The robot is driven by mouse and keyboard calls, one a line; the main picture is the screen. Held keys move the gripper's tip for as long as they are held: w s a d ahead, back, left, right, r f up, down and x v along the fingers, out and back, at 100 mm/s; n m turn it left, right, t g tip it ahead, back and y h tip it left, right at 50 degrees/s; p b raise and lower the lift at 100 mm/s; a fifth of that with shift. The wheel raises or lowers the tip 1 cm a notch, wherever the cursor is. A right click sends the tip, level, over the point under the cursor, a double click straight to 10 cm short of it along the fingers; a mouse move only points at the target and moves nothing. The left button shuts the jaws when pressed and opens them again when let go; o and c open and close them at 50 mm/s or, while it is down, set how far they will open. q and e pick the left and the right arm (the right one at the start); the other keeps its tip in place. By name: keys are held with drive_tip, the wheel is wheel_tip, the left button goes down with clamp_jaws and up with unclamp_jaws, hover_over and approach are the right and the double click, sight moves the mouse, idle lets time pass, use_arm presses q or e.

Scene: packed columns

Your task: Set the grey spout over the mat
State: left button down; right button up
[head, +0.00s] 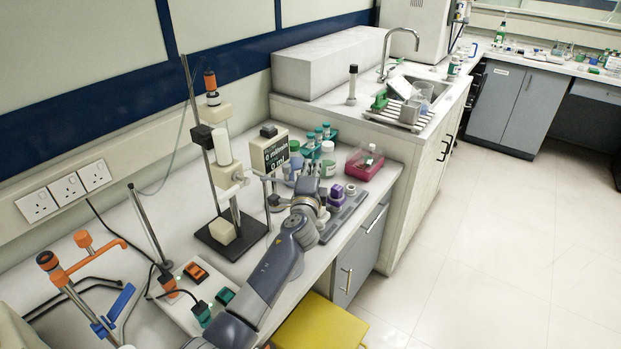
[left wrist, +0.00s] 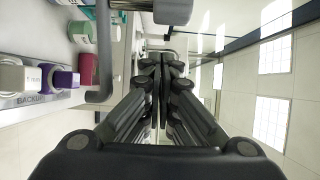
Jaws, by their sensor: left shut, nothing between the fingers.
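My left gripper (head: 312,187) is above the bench near its front edge, right of the column stand. In the left wrist view its fingers (left wrist: 161,68) are shut with nothing between them. A bent grey tube (left wrist: 104,85), which looks like the spout, is left of the fingers and apart from them. In the head view the arm and gripper largely hide that area. The dark grey mat (head: 346,222) lies right of the gripper, with purple and white pieces on it. The mat's edge, lettered BACKUP, also shows in the left wrist view (left wrist: 30,101). My right gripper is out of view.
The column stand (head: 233,238) and a display box (head: 275,155) are left of the gripper. A rack of capped tubes (head: 318,135) and a pink tub (head: 364,163) stand behind it. A control box (head: 195,290) is at the front left. The floor at right is clear.

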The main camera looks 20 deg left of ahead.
use_arm(q)
drive_tip(key=s+a+p, duration=0.2)
drive_tip(key=shift+s+a, duration=0.2)
drive_tip(key=shift+s, duration=0.15)
drive_tip(key=shift+s+a, duration=0.15)
drive_tip(key=shift+s, duration=0.05)
drive_tip(key=shift+f, duration=0.1)
drive_tip(key=shift+s+h, duration=0.1)
drive_tip(key=shift+h, duration=0.2)
drive_tip(key=shift+s+a+m+h+p, duration=0.1)
drive_tip(key=shift+s+m+h+p, duration=0.45)
drive_tip(key=shift+m+h, duration=0.3)
